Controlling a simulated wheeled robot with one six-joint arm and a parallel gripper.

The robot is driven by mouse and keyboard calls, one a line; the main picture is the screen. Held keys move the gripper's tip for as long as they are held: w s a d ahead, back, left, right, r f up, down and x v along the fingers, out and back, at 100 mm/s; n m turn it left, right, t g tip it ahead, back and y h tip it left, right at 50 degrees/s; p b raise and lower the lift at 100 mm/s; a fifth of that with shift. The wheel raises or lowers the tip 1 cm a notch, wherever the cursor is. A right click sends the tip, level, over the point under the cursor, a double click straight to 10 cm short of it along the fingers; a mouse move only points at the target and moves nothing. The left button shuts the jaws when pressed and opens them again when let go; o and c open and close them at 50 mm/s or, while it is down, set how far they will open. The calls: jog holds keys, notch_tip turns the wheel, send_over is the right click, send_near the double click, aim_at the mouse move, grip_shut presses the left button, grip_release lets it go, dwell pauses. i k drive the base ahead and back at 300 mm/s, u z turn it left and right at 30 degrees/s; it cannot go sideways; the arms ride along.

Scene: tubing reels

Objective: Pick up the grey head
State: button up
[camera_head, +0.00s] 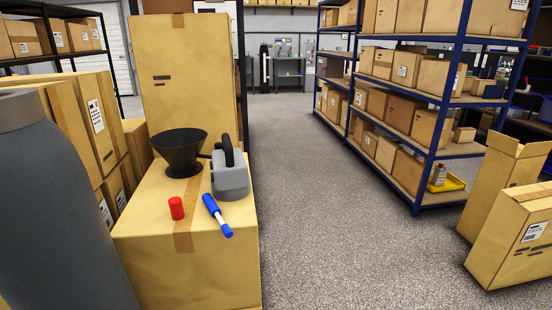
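A grey, boxy piece with a black arched handle (230,174) stands upright on top of a cardboard box (150,235), near the box's right edge. It is the only grey item on the box, so I take it as the grey head. A black funnel-shaped piece (180,150) stands just left of it, and the two overlap in the picture. I cannot tell whether they touch. My gripper is not in view.
A red cylinder (176,208) and a blue-and-white screwdriver-like tool (217,214) are in front on the same box. A tall carton (184,80) rises behind. Stacked boxes (85,115) stand left. The aisle floor (320,210) is clear; open cartons (500,190) stand far right.

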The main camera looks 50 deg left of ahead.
aim_at(230, 181)
jog(key=u, duration=0.2)
jog(key=i, duration=1)
jog(key=u, duration=1.2)
jog(key=i, duration=0.75)
jog(key=u, duration=0.9)
